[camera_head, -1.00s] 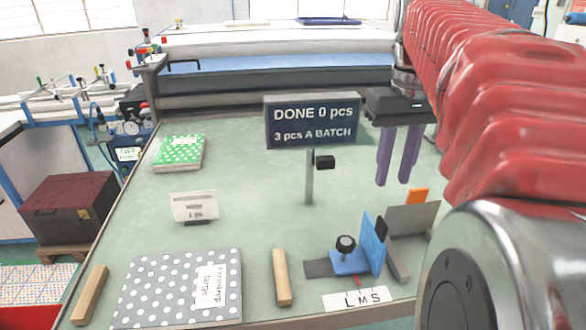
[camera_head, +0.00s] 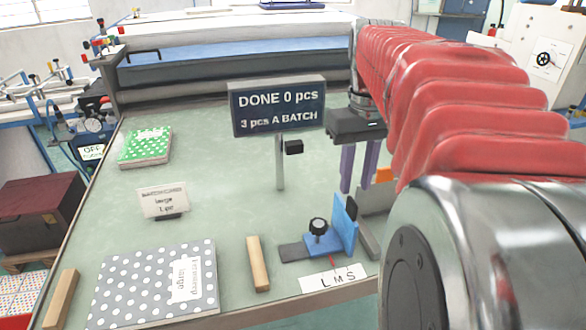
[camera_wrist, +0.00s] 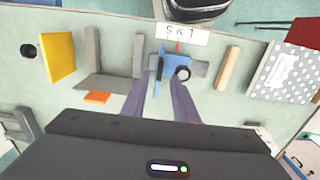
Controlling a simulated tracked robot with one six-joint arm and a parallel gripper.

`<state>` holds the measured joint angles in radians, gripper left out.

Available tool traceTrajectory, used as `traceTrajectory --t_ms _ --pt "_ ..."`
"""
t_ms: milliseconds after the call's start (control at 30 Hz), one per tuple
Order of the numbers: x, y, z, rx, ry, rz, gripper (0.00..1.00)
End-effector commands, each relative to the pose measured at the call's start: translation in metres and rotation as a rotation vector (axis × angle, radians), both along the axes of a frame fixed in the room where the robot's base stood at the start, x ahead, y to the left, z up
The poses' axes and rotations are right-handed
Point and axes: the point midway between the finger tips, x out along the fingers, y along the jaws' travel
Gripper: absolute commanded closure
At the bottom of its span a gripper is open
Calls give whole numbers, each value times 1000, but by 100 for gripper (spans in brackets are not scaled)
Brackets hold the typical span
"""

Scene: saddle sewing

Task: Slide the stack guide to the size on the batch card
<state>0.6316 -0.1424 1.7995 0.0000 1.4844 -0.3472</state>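The blue stack guide (camera_head: 322,243) with a black knob (camera_head: 318,225) stands at the front right of the table. Its red pointer is at about the M on the white L M S scale (camera_head: 333,279). The guide also shows in the wrist view (camera_wrist: 164,68), just beyond my fingertips. The batch card (camera_head: 163,201) stands left of centre; its small text is blurred, and its middle line looks like "large". My gripper (camera_head: 357,189) hangs above and behind the guide. Its two purple fingers are apart and empty, also in the wrist view (camera_wrist: 160,85).
A sign (camera_head: 278,106) on a post reads "DONE 0 pcs, 3 pcs A BATCH". A dotted grey stack (camera_head: 150,290) labelled large, a green stack (camera_head: 145,147) and a wooden bar (camera_head: 257,264) lie left. A grey plate and orange block (camera_head: 384,175) stand right of the guide.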

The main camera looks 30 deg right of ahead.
Motion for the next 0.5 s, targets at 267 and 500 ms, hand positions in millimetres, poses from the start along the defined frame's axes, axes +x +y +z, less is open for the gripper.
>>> traceTrajectory --t_ms 267,500 --pt "-1 0 -43 2 3 0 73" --pt "0 0 -66 0 1 0 73"
